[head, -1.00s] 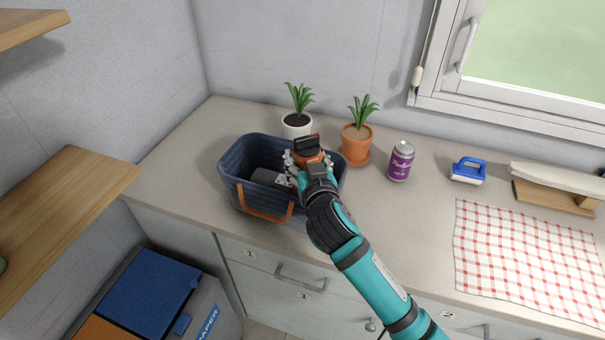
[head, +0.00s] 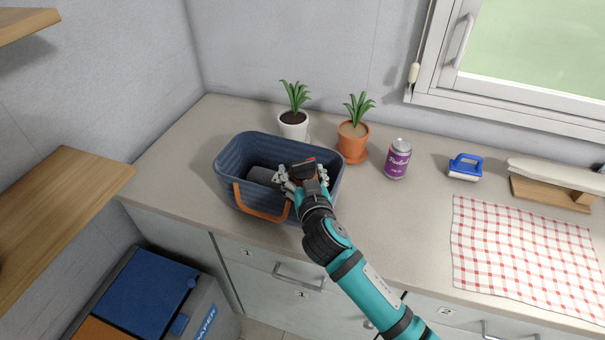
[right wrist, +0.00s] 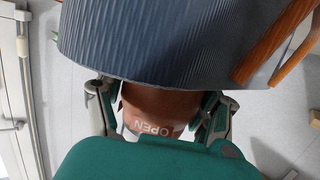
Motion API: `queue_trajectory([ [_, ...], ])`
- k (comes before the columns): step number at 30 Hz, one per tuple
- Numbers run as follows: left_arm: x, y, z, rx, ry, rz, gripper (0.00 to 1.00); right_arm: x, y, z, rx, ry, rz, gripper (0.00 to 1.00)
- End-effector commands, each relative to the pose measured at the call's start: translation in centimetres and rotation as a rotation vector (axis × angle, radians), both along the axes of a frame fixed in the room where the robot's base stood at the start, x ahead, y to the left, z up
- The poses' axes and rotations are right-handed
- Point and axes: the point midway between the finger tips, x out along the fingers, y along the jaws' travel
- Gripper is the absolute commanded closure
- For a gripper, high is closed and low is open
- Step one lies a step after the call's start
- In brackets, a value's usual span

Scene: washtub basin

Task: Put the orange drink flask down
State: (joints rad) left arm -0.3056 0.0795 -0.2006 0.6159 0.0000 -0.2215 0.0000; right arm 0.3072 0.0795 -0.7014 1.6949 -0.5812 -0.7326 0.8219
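The orange drink flask (right wrist: 160,103) shows in the right wrist view as a brown-orange body with an "OPEN" label, between the two fingers. My right gripper (head: 303,180) is shut on it, with a finger on each side. In the head view the gripper is at the right side of the blue basket-like basin (head: 228,168), down inside its rim, and hides most of the flask. The basin wall (right wrist: 150,40) covers the flask's far part in the wrist view. I cannot tell whether the flask touches the basin floor. My left gripper is out of view.
A dark grey object (head: 262,175) lies in the basin, left of the gripper. Behind stand a white-potted plant (head: 293,125) and a terracotta-potted plant (head: 353,142). A purple can (head: 397,160), a blue brush (head: 465,168) and a checked cloth (head: 525,250) are to the right.

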Motion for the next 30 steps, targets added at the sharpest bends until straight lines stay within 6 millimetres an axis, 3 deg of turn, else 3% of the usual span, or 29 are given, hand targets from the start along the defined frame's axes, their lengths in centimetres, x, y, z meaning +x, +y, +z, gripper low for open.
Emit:
queue_trajectory([
  [3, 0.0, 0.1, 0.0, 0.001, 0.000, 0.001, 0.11, 0.0, 0.0, 0.1, -0.001, -0.001, 0.000, 0.16],
  [10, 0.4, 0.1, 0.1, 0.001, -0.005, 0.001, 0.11, 0.0, 0.0, 0.1, -0.001, -0.001, 0.000, 0.16],
  [14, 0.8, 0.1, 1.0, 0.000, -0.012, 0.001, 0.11, 0.1, 0.0, 1.1, -0.003, -0.004, 0.001, 0.16],
  [17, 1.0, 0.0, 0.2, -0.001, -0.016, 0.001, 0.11, -1.4, -0.3, 0.7, 0.001, 0.000, 0.001, 0.16],
  [30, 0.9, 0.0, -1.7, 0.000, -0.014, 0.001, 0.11, -9.9, -2.1, 2.5, 0.001, -0.001, 0.001, 0.16],
])
